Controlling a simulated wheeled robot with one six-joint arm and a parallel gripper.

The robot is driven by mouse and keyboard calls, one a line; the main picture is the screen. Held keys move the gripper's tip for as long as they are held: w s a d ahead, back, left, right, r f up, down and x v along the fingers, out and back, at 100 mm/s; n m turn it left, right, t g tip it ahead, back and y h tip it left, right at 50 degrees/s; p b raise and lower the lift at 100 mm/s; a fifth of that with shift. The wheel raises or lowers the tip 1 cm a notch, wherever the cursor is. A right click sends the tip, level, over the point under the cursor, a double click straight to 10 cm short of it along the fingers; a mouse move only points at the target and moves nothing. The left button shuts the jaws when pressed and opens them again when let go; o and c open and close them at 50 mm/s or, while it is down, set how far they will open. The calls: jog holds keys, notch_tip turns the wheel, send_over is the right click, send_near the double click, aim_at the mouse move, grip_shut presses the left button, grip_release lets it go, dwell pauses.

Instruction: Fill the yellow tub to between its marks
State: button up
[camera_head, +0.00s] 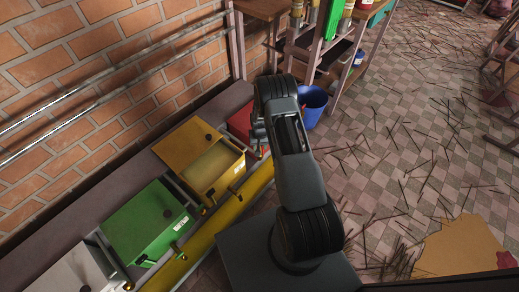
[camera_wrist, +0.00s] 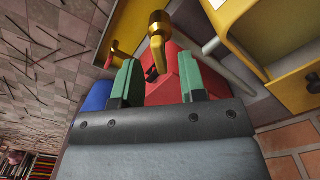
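The yellow tub (camera_head: 188,143) stands against the wall in the head view, in a row of coloured tubs. Its open part shows a paler yellow inside, and I cannot make out its marks or level. A yellow tub (camera_wrist: 238,45) also shows at the upper right of the wrist view. My gripper (camera_wrist: 160,80) has two green fingertips set wide apart. A brass tap or lever (camera_wrist: 157,42) shows between and beyond them, in front of the red tub (camera_wrist: 172,82). I cannot tell whether the fingers touch it. In the head view my arm hides most of the gripper.
The green tub (camera_head: 140,222) and white tub (camera_head: 72,275) stand farther along the row. A yellow rail (camera_head: 225,220) runs in front. A blue bucket (camera_head: 313,106) stands beyond my arm, near shelves. Thin sticks litter the tiled floor (camera_head: 400,135).

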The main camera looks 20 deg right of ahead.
jog(key=shift+f, duration=0.85)
jog(key=shift+c, duration=0.3)
grip_shut()
